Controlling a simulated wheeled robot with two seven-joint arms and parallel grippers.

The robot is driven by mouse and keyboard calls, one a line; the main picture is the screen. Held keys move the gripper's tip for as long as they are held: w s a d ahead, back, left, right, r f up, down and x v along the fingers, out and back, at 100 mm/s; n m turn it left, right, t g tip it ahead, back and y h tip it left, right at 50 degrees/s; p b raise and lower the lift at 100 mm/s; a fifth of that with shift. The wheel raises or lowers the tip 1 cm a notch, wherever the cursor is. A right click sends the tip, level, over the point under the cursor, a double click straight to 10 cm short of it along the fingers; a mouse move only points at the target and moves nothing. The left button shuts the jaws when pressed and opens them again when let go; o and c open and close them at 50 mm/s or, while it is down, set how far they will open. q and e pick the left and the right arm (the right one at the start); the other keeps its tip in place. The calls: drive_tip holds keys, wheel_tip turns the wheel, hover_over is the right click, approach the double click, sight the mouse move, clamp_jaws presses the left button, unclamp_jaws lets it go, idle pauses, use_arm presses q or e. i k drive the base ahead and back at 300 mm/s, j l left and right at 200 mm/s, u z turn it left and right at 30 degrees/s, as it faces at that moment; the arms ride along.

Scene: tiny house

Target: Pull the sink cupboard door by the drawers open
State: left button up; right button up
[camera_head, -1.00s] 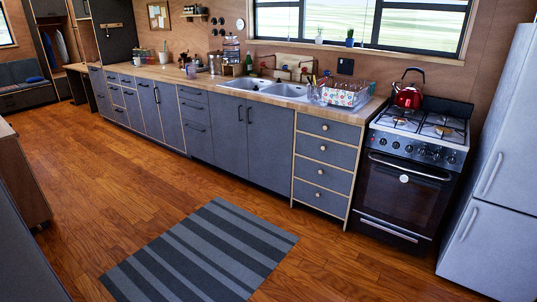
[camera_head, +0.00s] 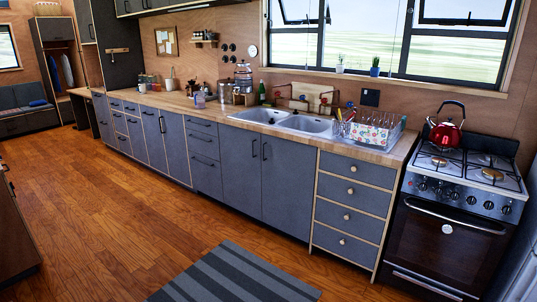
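The sink cupboard has two grey doors under the sink (camera_head: 292,122). The door by the drawers (camera_head: 287,188) is the right one, directly left of the stack of drawers with round knobs (camera_head: 348,208). It looks shut, with a dark vertical handle (camera_head: 264,151) near its upper left edge. The other sink door (camera_head: 241,172) is also shut, and its handle (camera_head: 253,148) is close beside the first. Neither of my grippers shows in the head view.
A striped grey rug (camera_head: 235,275) lies on the wooden floor in front of the cupboards. A stove (camera_head: 450,215) with a red kettle (camera_head: 446,131) stands right of the drawers. A brown cabinet (camera_head: 15,235) is at the left edge. The floor between is clear.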

sight(289, 167)
drive_tip(key=i+j+u, duration=0.4)
drive_tip(key=i, duration=0.55)
drive_tip(key=i+u, duration=0.35)
drive_tip(key=i, duration=0.6)
